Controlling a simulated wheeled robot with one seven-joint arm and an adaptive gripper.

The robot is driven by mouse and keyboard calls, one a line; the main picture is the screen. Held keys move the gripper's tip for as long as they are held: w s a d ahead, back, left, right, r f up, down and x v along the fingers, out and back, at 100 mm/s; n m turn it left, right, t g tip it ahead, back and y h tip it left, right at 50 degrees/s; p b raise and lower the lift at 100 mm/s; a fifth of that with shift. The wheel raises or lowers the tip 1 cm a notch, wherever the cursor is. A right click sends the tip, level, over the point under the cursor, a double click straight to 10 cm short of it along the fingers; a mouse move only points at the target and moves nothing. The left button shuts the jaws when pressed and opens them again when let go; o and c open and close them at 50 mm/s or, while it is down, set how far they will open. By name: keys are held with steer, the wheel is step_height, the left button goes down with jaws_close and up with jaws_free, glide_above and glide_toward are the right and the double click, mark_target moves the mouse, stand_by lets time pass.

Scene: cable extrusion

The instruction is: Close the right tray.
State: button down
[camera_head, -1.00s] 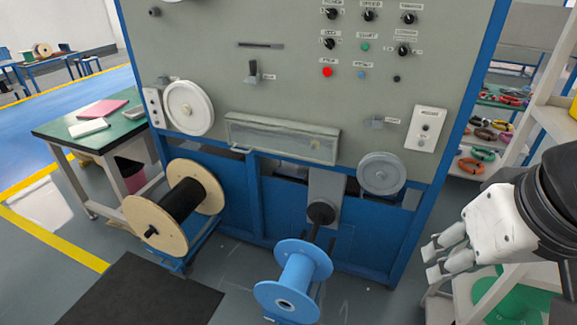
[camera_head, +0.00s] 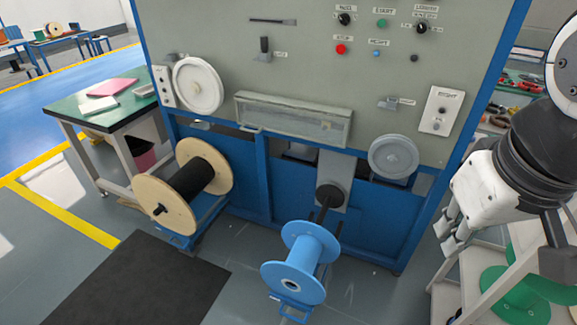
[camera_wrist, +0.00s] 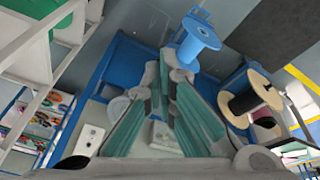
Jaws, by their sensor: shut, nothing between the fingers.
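The right tray (camera_head: 292,311) is a blue frame low in front of the machine, sticking out towards me. It carries a blue spool (camera_head: 301,262), which hides most of it. The spool also shows in the wrist view (camera_wrist: 197,42). A dark shaft end behind the spool meets a grey plate on the machine. My gripper (camera_head: 448,234) is shut and empty, in the air to the right of the blue spool and apart from it. Its fingers also show in the wrist view (camera_wrist: 178,66).
The left tray (camera_head: 208,222) carries a wooden spool (camera_head: 200,183) with black cable. The grey and blue machine (camera_head: 300,60) stands behind. A white shelf (camera_head: 465,275) with green spools is close below my gripper. A green table (camera_head: 95,104) stands at left. Floor before the trays is open.

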steer(key=w+a+f+n+h+b, duration=0.2)
steer(key=w+a+f+n+b, duration=0.3)
steer(key=f, duration=0.5)
steer(key=w+a+f+n+h+b, duration=0.35)
steer(key=w+a+f, duration=0.4)
steer(key=f, duration=0.35)
steer(key=w+a+f+n+h+b, duration=0.2)
steer(key=w+a+f+n+b, duration=0.3)
steer(key=f, duration=0.5)
steer(key=a+f+n+t+h+b, duration=0.15)
steer(key=a+f+n, duration=0.3)
steer(key=f, duration=0.45)
steer(key=a+f+n+t+b, duration=0.25)
steer(key=a+f, duration=0.35)
steer(key=f, duration=0.4)
steer(key=n+t+y+b, duration=0.5)
steer(key=n+t, duration=0.2)
steer(key=n, duration=0.3)
glide_toward(277, 299)
steer(key=b+x, duration=0.3)
steer(key=x, duration=0.2)
steer(key=shift+a+f, duration=0.1)
steer(key=shift+a, duration=0.05)
steer(key=shift+w+d, duration=0.25)
steer(key=shift+w, duration=0.35)
steer(key=shift+w, duration=0.1)
